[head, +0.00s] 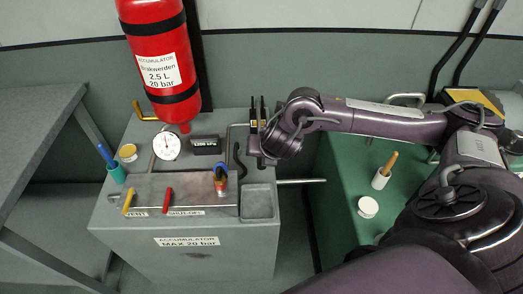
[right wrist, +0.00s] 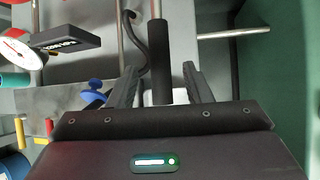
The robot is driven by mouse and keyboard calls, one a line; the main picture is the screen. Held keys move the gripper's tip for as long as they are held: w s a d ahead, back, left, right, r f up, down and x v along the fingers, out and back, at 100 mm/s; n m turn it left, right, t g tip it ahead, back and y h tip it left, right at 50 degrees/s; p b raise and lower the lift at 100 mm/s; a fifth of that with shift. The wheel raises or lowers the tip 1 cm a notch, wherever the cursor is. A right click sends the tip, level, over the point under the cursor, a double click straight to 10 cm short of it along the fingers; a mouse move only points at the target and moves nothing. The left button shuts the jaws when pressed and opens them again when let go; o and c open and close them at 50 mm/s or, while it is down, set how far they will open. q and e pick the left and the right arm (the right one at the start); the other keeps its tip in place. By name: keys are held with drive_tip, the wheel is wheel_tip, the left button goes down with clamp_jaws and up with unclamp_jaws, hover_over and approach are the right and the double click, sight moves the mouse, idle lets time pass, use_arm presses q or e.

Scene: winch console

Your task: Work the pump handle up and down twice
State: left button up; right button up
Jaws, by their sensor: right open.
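The pump handle (right wrist: 159,60) is a bar with a black grip, seen in the right wrist view. Its grip lies between the two fingers of my right gripper (right wrist: 160,80), with a gap on each side. The right gripper is open and not closed on it. In the head view my right gripper (head: 258,108) is above the right rear part of the grey console (head: 150,245); I cannot make out the handle there, as the gripper and wrist cover that area. My left gripper is not in view.
A red accumulator bottle (head: 160,50) hangs at the back left. A gauge (head: 166,146), a dark display (head: 206,144) and a black hook (head: 240,160) are near the gripper. A metal rod (head: 302,181) sticks out right of the console. A green bench (head: 340,215) stands at right.

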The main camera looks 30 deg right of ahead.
drive_tip(key=v, duration=0.3)
drive_tip(key=shift+s+r, duration=0.1)
drive_tip(key=shift+r, duration=0.05)
drive_tip(key=shift+a, duration=0.1)
